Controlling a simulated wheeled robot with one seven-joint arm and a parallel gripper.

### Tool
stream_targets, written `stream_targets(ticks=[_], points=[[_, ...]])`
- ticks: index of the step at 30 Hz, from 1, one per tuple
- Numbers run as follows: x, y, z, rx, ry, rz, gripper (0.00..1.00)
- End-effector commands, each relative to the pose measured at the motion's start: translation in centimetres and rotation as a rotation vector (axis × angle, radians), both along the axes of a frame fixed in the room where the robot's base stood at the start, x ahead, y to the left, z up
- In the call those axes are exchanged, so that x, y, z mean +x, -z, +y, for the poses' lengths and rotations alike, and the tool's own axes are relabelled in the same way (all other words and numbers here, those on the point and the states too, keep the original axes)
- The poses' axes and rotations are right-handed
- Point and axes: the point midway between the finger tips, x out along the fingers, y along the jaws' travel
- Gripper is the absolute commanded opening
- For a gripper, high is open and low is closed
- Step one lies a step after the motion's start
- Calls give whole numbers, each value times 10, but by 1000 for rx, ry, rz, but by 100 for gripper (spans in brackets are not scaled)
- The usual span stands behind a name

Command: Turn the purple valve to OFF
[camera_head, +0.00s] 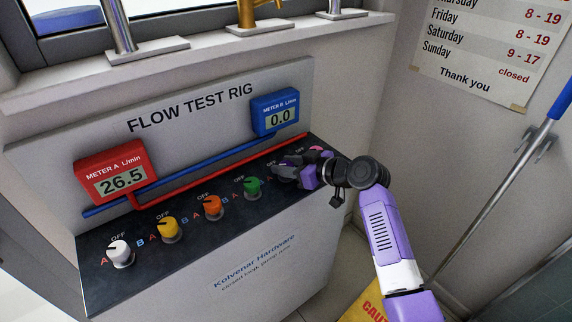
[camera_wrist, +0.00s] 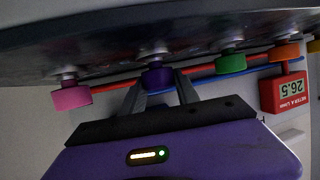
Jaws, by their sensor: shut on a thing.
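The purple valve (camera_wrist: 157,77) is a round purple knob in the middle of the wrist view, between the pink and green knobs. My gripper (camera_wrist: 160,90) has its two fingers around it, one on each side, shut on it. In the head view my gripper (camera_head: 284,171) is over the right part of the dark panel and hides the purple valve, so its pointer direction cannot be read. Red meter A (camera_head: 118,172) reads 26.5 and blue meter B (camera_head: 276,113) reads 0.0.
White (camera_head: 119,250), yellow (camera_head: 168,228), orange (camera_head: 213,205) and green (camera_head: 252,186) knobs line the panel to the left. A pink knob (camera_head: 318,152) sits close on the right. Red and blue pipes run behind. A blue-topped pole (camera_head: 520,155) leans at the right wall.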

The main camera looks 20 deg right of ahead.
Motion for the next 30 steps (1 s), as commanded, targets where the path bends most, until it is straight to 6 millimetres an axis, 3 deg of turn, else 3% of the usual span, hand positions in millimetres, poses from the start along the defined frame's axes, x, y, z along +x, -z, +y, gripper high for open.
stream_targets(ticks=[30], points=[[0, 1, 4, -1, 635, -2, 0]])
